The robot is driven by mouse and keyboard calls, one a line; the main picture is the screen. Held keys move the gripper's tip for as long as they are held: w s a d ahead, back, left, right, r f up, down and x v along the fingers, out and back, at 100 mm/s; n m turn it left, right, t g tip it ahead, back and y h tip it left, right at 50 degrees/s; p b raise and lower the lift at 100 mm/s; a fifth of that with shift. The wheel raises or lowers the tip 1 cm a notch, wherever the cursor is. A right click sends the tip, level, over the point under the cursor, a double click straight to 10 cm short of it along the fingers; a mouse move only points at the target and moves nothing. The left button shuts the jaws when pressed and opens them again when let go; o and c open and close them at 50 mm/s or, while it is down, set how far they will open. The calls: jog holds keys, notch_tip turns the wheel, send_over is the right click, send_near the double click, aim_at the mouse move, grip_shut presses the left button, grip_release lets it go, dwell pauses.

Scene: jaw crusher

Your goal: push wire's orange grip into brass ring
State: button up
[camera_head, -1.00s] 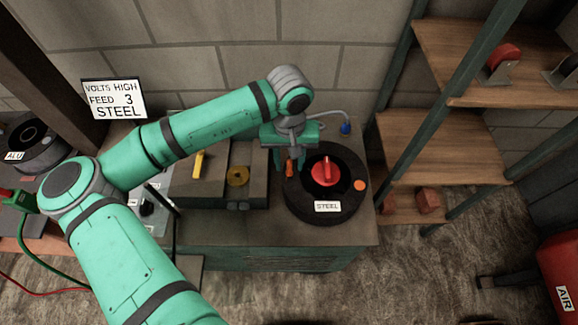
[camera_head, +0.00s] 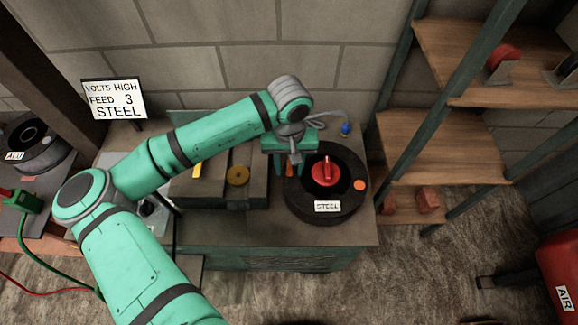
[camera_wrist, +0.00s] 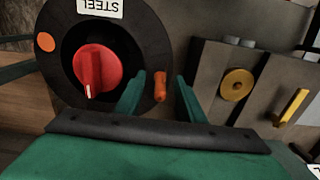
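The wire's orange grip (camera_wrist: 160,86) stands at the edge of the black STEEL spool (camera_wrist: 150,45) in the wrist view. My gripper (camera_wrist: 160,79) is open, with one finger on each side of the grip and a visible gap on both sides. In the head view my gripper (camera_head: 291,168) points down at the spool's left edge and mostly hides the grip. The brass ring (camera_head: 237,175) sits on the front of the grey feeder block, left of my gripper. It also shows in the wrist view (camera_wrist: 237,84). The wire itself cannot be made out.
A red knob (camera_head: 326,172) stands at the spool's centre. A yellow lever (camera_head: 197,170) is left of the ring. A sign (camera_head: 114,98) reads VOLTS HIGH, FEED 3, STEEL. Wooden shelves (camera_head: 440,145) stand to the right.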

dwell(0.8)
grip_shut()
jog(key=shift+r, duration=0.1)
jog(key=shift+r, duration=2.85)
